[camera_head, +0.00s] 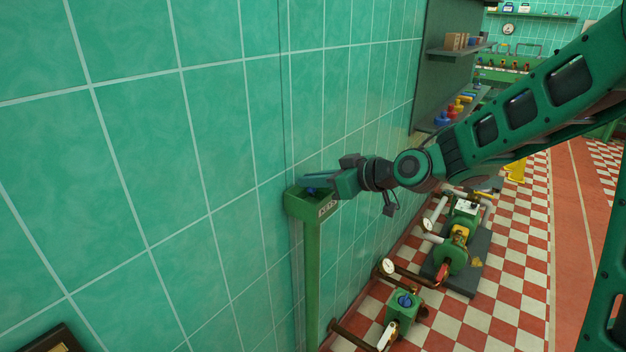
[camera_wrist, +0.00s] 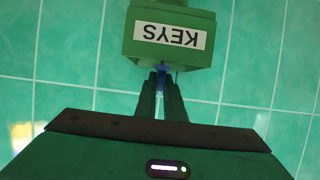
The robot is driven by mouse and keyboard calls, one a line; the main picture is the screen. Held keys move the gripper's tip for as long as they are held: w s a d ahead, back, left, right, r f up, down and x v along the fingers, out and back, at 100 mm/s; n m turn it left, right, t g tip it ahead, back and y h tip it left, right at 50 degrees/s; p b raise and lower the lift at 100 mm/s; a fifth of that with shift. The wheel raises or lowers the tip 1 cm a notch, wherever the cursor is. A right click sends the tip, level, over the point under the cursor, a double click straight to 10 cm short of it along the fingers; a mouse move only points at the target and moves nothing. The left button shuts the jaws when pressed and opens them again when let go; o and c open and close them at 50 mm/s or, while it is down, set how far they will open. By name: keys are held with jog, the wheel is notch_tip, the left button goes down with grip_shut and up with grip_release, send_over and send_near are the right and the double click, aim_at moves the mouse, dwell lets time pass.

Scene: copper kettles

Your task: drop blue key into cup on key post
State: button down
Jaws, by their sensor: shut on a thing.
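The cup (camera_head: 297,207) is a green square box on top of the green key post (camera_head: 312,270), beside the tiled wall. A white KEYS label (camera_head: 327,206) is on its side. In the wrist view the cup (camera_wrist: 172,63) is at the top, with the label upside down. My gripper (camera_head: 318,184) is at the cup's opening in the head view. The blue key (camera_head: 312,190) shows as a small blue patch there. In the wrist view my gripper (camera_wrist: 163,80) is shut on the blue key (camera_wrist: 161,73), which is mostly hidden between the fingertips.
The green tiled wall (camera_head: 150,150) runs close along the left. Green pumps with pipes and gauges (camera_head: 450,250) stand on the checkered floor below right. Wall shelves (camera_head: 460,48) hold boxes and coloured items behind my arm. A red floor strip (camera_head: 575,210) is clear.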

jog(key=shift+f, duration=0.25)
dwell(0.4)
jog(key=c, duration=1.8)
grip_release()
jog(key=shift+o, duration=0.2)
jog(key=v, duration=1)
jog(key=shift+s+d, duration=0.25)
jog(key=shift+r, duration=0.1)
